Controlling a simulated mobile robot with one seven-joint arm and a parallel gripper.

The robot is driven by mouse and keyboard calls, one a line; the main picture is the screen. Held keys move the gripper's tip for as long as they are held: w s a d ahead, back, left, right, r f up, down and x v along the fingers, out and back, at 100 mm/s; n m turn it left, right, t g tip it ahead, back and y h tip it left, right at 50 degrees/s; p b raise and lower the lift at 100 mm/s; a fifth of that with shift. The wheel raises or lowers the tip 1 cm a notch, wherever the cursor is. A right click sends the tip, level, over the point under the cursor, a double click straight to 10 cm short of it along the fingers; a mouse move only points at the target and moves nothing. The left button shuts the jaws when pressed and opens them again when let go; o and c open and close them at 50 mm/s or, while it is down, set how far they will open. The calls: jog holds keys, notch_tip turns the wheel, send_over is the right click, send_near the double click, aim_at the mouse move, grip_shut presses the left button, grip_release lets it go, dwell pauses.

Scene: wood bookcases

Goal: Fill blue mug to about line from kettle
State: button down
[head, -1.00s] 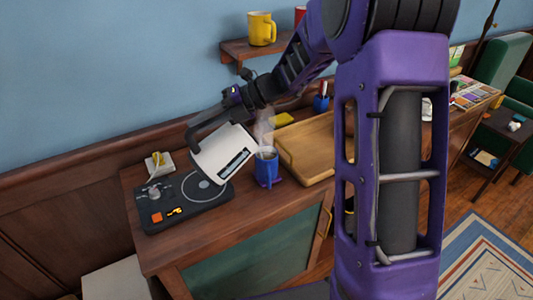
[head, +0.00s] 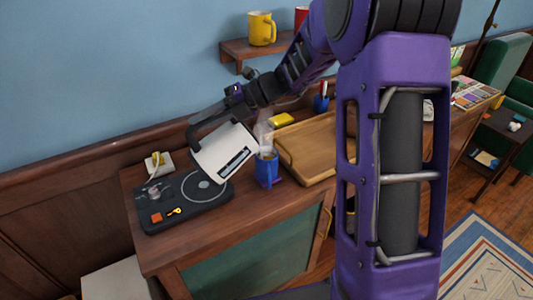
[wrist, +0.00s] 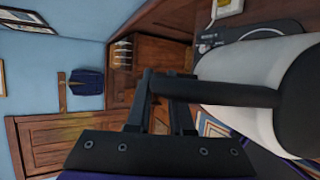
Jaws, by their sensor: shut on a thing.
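The white kettle (head: 222,150) with a dark handle and a dark window strip is tilted, its lower right end by the blue mug (head: 267,173). The mug stands upright on the wooden cabinet top, with pale steam above it. The liquid level and any line in the mug are too small to make out. My gripper (head: 232,97) is shut on the kettle's handle, above and left of the mug. In the wrist view the kettle body (wrist: 240,70) fills the right side, with its dark handle between my gripper's fingers (wrist: 160,100). The mug is not visible there.
A black hot plate (head: 180,200) with an orange switch lies left of the mug. A wooden tray (head: 310,150) is close on its right. A yellow block (head: 281,119) and a pen cup (head: 321,103) are behind. A shelf (head: 250,47) with a yellow mug (head: 262,28) hangs above.

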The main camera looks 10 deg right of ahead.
aim_at(191, 158)
jog(key=shift+w+d+r+y+p, duration=0.15)
jog(key=shift+d+r+y+p, duration=0.15)
jog(key=shift+d+r, duration=0.2)
dwell(1.3)
jog(key=a+f+h, duration=0.1)
jog(key=a+f, duration=0.1)
jog(key=s+a+f+h, duration=0.1)
jog(key=f+h, duration=0.1)
jog(key=a+f+n+h, duration=0.1)
jog(key=a+f, duration=0.1)
jog(key=shift+s+a+t, duration=0.3)
jog(key=shift+s+a, duration=0.05)
jog(key=shift+s, duration=0.05)
jog(key=shift+f+h, duration=0.1)
jog(key=shift+h, duration=0.2)
jog(key=s+a+f+n+t+h, duration=0.1)
jog(key=s+a+f+t+h, duration=0.1)
jog(key=a+f+h, duration=0.5)
jog(key=shift+s+a+f+n, duration=0.2)
jog(key=shift+f+n, duration=0.2)
jog(key=shift+f, duration=0.85)
